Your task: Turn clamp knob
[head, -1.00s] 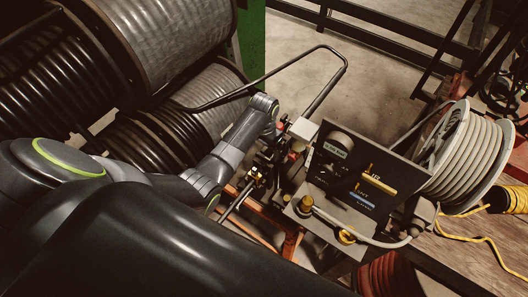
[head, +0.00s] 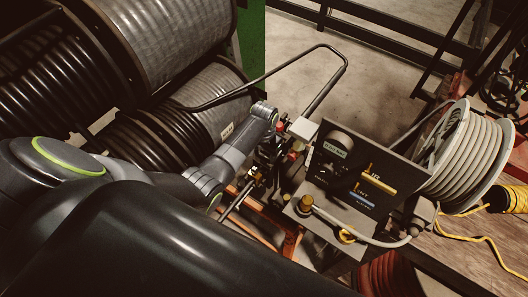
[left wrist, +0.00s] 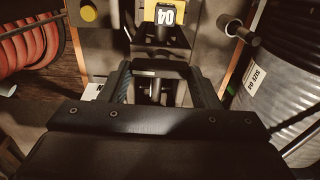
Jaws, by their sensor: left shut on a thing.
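My left arm reaches in from the left in the head view. Its gripper (head: 258,174) is at the left side of the crimper machine, small and dark there. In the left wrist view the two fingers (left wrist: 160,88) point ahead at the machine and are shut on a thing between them. That thing is mostly hidden by the fingers, with only dark and pale metal parts showing, so I cannot make out the knob's shape. My right gripper is not in view.
The crimper's dark panel (head: 372,165) carries a gauge and yellow and blue bars. A pale hose reel (head: 468,155) stands to its right. Large cable drums (head: 170,35) fill the left. A black tube handle (head: 325,95) rises behind. Red hose coils (left wrist: 25,48) show in the wrist view.

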